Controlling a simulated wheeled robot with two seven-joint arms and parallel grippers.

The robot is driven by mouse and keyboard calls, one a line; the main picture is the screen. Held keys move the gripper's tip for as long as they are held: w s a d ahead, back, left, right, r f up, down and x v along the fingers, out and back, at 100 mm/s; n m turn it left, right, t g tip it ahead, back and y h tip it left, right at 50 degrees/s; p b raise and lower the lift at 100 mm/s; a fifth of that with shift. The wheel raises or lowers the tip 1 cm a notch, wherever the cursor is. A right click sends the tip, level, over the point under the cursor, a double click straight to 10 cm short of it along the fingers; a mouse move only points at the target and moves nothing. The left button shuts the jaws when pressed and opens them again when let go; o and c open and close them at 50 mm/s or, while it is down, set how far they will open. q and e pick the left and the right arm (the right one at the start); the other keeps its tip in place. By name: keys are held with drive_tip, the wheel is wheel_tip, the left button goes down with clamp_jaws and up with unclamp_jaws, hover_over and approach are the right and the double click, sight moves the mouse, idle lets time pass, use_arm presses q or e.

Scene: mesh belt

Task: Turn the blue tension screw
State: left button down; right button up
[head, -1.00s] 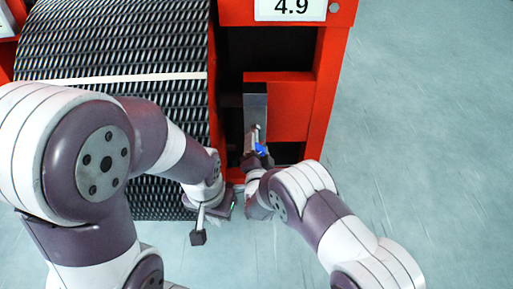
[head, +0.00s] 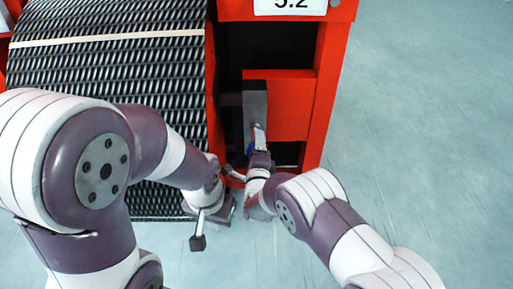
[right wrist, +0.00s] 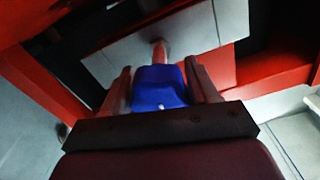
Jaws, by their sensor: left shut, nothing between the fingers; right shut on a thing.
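The blue tension screw (right wrist: 160,88) shows in the right wrist view as a blue head on a reddish shaft that runs into a grey block (right wrist: 165,38). My right gripper (right wrist: 163,85) is shut on the blue head, one finger on each side. In the head view only a sliver of blue shows beside my right gripper (head: 258,152), in front of the grey block (head: 255,105). My left gripper (head: 198,242) is shut and empty, below the front end of the mesh belt (head: 110,85).
The red frame (head: 333,80) stands around the dark opening that holds the grey block. A display (head: 291,5) on top of it reads 5.2. Grey floor (head: 430,120) lies free to the right.

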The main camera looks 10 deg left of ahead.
use_arm(q)
drive_tip(key=shift+f, duration=0.25)
use_arm(e)
drive_tip(key=shift+f+m, duration=0.1)
drive_tip(key=shift+m, duration=0.5)
drive_tip(key=shift+d, duration=0.1)
drive_tip(key=o, duration=1)
use_arm(q)
drive_tip(key=shift+f, duration=0.1)
